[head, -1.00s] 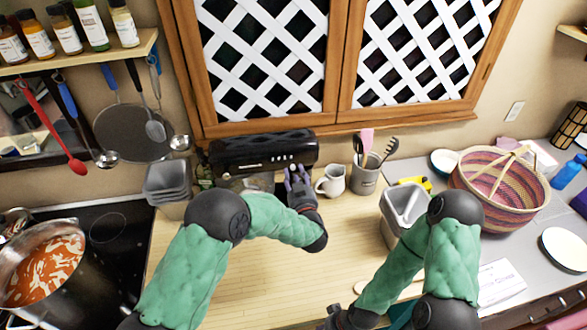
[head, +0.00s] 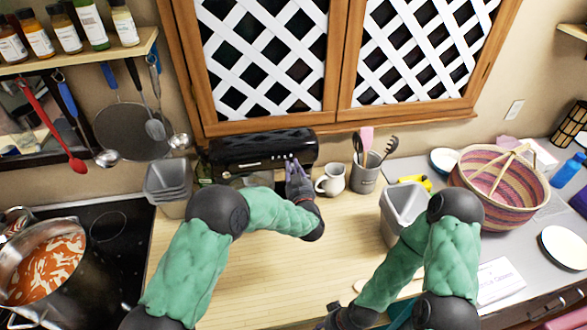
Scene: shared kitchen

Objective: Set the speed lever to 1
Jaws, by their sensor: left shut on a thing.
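The black mixer (head: 262,150) lies along the back of the wooden counter, below the lattice cabinet. A row of small light marks shows on its front face toward the right. My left gripper (head: 293,167) is at the right part of this face, its fingers shut on what looks like the speed lever. The fingers hide the lever, so its setting cannot be read. My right gripper (head: 338,318) is low at the bottom edge, away from the mixer. Its fingers are too dark and cut off to tell open from shut.
A small white pitcher (head: 330,181) and a utensil crock (head: 365,176) stand just right of my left gripper. Stacked grey tins (head: 168,182) are left of the mixer. A pot (head: 45,262) sits on the stove. The middle of the wooden counter is clear.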

